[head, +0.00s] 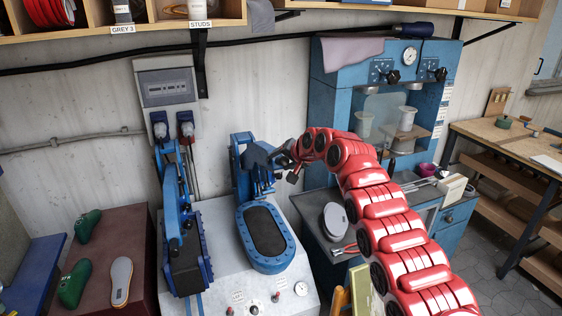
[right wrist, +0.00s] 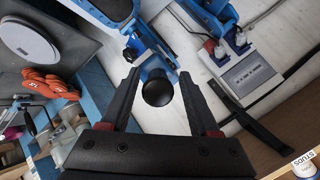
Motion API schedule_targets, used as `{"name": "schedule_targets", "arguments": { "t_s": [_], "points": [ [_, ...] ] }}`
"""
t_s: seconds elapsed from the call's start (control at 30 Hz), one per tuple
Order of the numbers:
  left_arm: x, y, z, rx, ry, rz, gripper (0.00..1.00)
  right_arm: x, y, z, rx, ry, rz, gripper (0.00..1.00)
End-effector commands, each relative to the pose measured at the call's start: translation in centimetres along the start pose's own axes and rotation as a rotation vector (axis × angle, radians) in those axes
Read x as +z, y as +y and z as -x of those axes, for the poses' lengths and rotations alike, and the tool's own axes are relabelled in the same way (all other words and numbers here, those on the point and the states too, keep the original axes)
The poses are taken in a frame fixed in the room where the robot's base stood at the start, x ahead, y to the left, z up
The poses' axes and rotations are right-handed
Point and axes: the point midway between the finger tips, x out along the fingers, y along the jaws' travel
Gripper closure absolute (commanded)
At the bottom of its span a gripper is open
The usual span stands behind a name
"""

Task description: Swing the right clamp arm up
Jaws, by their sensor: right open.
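The right press station has a blue-rimmed bed with a dark oval pad (head: 266,231) and a blue clamp arm (head: 241,163) rising behind it. My right gripper (head: 279,160) is at the end of the red arm, beside the upper part of that clamp arm; its fingers are small and partly hidden there. In the right wrist view, my right gripper (right wrist: 160,98) is open, with a round black knob (right wrist: 157,88) of the clamp between its two fingers. I cannot tell whether either finger touches the knob. My left gripper is not in view.
The left press station (head: 187,250) stands close by on the same bench. A control box (head: 168,85) hangs on the wall behind. Shoe lasts (head: 88,225) stand on the left.

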Motion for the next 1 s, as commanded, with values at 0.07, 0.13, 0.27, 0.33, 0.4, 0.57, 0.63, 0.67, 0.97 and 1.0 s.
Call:
{"name": "schedule_targets", "arguments": {
  "t_s": [0.07, 0.13, 0.27, 0.33, 0.4, 0.57, 0.63, 0.67, 0.97, 1.0],
  "points": [
    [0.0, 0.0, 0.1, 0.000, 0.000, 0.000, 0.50, 0.0, 0.1, 0.0, 0.001, 0.001, 0.000, 0.38],
    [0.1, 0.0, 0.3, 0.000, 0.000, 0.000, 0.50, 0.0, 0.1, 0.1, 0.000, 0.001, 0.000, 0.38],
    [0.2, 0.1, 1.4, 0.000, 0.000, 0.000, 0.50, 0.0, 0.2, 0.9, -0.003, 0.004, 0.003, 0.38],
    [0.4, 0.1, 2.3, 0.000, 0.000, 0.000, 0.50, 0.0, 0.4, 1.6, -0.003, 0.005, 0.002, 0.38],
    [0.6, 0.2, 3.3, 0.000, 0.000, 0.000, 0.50, 0.1, 0.4, 2.6, -0.004, 0.007, 0.003, 0.38],
    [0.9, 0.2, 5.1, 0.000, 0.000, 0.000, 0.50, 0.2, 0.4, 5.1, -0.003, 0.003, 0.001, 0.38],
    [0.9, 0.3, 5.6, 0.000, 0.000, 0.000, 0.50, 0.1, 0.2, 6.5, -0.005, 0.006, 0.001, 0.38],
    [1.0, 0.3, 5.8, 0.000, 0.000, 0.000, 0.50, 0.1, 0.2, 7.0, -0.004, 0.004, 0.000, 0.38],
    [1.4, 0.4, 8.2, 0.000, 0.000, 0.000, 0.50, 0.1, 0.1, 13.7, -0.003, 0.006, 0.001, 0.38],
    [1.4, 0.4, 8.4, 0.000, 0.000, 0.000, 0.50, 0.1, 0.0, 14.6, -0.003, 0.007, 0.003, 0.38]
  ]
}}
